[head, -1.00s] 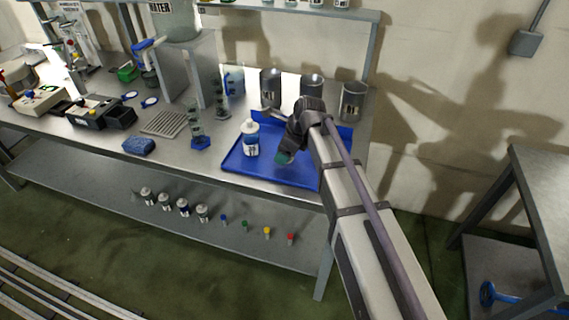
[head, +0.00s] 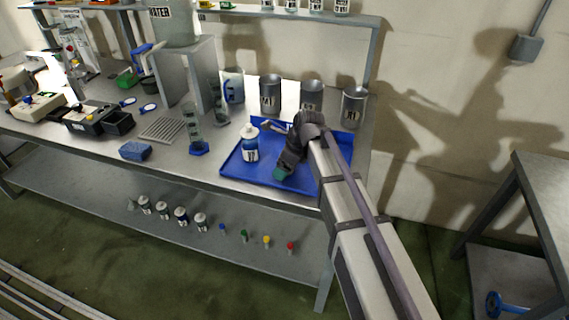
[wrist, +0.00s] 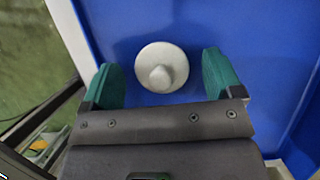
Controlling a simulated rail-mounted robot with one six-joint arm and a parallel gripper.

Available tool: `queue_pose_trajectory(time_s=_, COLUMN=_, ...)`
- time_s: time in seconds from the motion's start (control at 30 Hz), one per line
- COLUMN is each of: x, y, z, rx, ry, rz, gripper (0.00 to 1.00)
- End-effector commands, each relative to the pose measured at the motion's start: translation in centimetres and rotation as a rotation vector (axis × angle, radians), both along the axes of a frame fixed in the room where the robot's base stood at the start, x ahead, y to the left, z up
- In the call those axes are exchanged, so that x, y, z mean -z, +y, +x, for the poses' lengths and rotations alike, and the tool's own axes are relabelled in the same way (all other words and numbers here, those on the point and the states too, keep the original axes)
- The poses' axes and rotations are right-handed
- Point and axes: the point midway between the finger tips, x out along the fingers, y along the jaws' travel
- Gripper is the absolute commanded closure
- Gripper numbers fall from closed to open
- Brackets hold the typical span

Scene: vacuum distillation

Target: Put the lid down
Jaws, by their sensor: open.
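A round white lid with a raised knob (wrist: 162,68) lies on the blue tray (wrist: 268,50), knob toward the wrist camera. My gripper (head: 281,174) has green fingers, one on each side of the lid in the wrist view, with visible gaps; it is open and empty. In the head view the gripper is low over the front right of the blue tray (head: 232,170), and I cannot make out the lid there. A white bottle with a blue label (head: 250,146) stands upright on the tray, left of the gripper.
Several grey metal cans (head: 311,96) stand behind the tray. Small bottles (head: 181,217) and coloured caps stand on the lower shelf.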

Motion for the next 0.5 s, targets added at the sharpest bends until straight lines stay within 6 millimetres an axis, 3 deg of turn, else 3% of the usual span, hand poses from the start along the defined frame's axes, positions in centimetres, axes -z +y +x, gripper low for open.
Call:
queue_pose_trajectory(time_s=0.17, x=-1.8, y=-0.4, z=-0.1, rx=0.001, ry=0.0, rz=0.0, gripper=0.15)
queue_pose_trajectory(time_s=0.5, x=-10.1, y=-3.4, z=-1.0, rx=0.002, ry=0.0, rz=0.0, gripper=0.15)
